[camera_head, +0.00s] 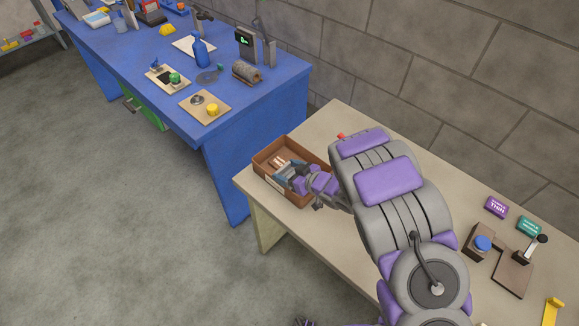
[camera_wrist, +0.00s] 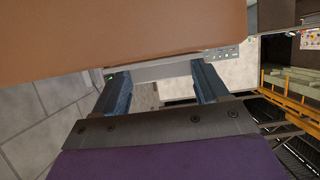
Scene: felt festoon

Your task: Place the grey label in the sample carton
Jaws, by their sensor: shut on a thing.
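The sample carton (camera_head: 262,165) is an open brown box at the left end of the beige table. My gripper (camera_head: 284,172) is over its open top, with the fingers pointing left inside its outline; I cannot tell how deep they reach. In the wrist view my gripper (camera_wrist: 160,72) is shut on the grey label (camera_wrist: 165,70), a flat grey piece across the two dark fingertips. Small dark marks show at its right end. A large plain brown surface above it looks like part of the carton. In the head view the label cannot be made out clearly.
Reddish-brown pieces (camera_head: 279,161) lie in the carton. A purple box (camera_head: 496,207), a green box (camera_head: 528,226) and a stand with a blue knob (camera_head: 482,243) are at the table's right. A blue bench (camera_head: 260,105) with tools stands to the left. A block wall is behind.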

